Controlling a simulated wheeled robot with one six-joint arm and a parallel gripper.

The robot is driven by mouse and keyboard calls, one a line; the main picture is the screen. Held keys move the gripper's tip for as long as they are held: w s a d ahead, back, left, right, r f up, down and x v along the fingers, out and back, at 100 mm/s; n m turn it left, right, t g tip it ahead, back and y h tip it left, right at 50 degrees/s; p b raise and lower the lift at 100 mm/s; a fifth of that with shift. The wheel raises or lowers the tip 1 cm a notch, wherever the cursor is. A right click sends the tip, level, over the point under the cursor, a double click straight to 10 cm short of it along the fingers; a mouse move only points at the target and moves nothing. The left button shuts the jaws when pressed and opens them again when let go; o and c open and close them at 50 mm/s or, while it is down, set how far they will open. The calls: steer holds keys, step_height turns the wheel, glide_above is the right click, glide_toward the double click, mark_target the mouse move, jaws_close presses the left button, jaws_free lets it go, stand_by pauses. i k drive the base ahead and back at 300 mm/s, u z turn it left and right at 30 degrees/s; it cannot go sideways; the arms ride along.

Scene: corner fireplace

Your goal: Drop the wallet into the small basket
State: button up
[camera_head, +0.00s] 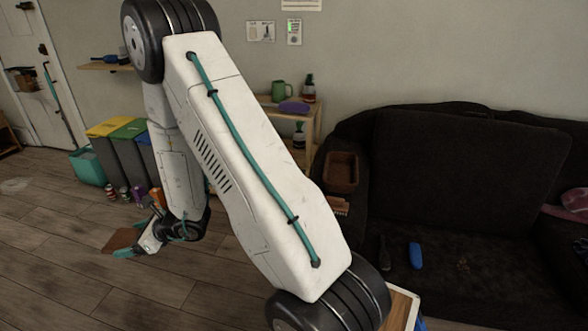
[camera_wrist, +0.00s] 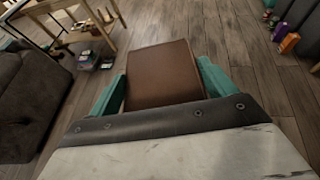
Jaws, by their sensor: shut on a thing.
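The wallet (camera_wrist: 163,72) is a flat brown rectangle between the two teal fingers of my gripper (camera_wrist: 162,88) in the wrist view. The fingers touch its left and right edges. In the head view, my gripper (camera_head: 138,250) is at the lower left, above the wooden floor, with the wallet (camera_head: 122,239) sticking out of it. A small brown open container (camera_head: 342,170), which looks like the small basket, rests on the left arm of the dark sofa. It is to the right of my gripper and well apart from it. Its inside is only partly visible.
The dark sofa (camera_head: 460,170) fills the right side, with a blue object (camera_head: 416,256) on its seat. A brush-like object (camera_head: 340,205) lies before the container. Bins (camera_head: 125,150) and a teal box (camera_head: 87,167) stand at the left wall. Small bottles and cans stand near them.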

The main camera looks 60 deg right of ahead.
mark_target(343, 175)
steer(key=z, duration=0.45)
steer(key=i, duration=0.8)
steer(key=z, duration=1.2)
steer(key=i, duration=0.4)
steer(key=z, duration=0.45)
